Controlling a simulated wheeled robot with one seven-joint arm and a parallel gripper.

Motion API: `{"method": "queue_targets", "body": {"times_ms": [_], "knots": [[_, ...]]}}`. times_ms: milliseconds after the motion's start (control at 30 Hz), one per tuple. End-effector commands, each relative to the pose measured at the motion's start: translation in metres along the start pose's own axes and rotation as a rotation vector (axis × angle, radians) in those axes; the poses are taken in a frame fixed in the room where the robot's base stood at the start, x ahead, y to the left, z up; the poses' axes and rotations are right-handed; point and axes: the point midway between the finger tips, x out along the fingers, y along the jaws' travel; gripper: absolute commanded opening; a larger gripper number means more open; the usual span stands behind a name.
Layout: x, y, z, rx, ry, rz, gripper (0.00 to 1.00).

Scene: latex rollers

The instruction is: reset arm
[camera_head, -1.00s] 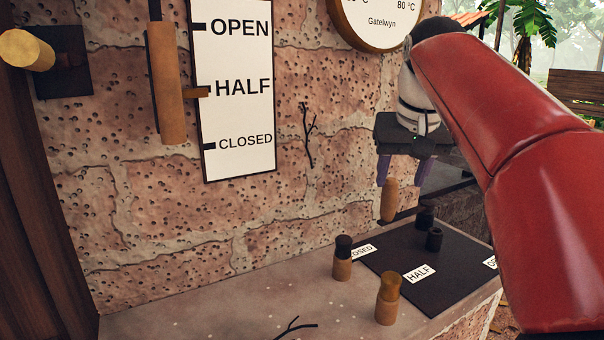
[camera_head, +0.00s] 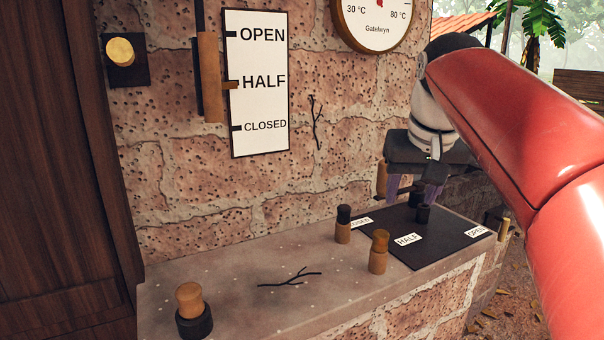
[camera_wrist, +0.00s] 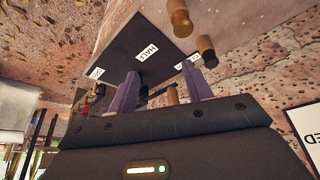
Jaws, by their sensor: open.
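My gripper (camera_head: 412,192) is at the right of the head view, pointing down above the far part of a black mat (camera_head: 440,242). Its two purple fingers are apart, with nothing seen between them. My gripper also shows in the wrist view (camera_wrist: 163,82), fingers spread. My red arm reaches in from the right edge. A wooden handle (camera_head: 382,180) is partly hidden behind the gripper. A black peg (camera_head: 423,214) stands on the mat below the fingers; whether they touch it cannot be told.
Wooden rollers with a black top (camera_head: 343,226) and a brown top (camera_head: 379,252) stand beside the mat. Another roller (camera_head: 189,300) stands at the ledge's left end. A twig (camera_head: 290,279) lies between. A stone wall with a lever sign (camera_head: 258,105) rises behind.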

Motion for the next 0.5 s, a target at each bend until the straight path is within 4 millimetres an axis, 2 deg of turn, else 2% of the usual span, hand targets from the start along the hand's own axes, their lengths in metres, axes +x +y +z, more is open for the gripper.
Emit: {"method": "queue_targets", "body": {"times_ms": [267,367,500], "knots": [[0.018,-0.005,0.050,-0.009,0.016,-0.002,0.50],[0.029,-0.008,0.078,-0.015,0.026,-0.004,0.50],[0.058,-0.011,0.137,-0.024,0.047,-0.009,0.50]]}}
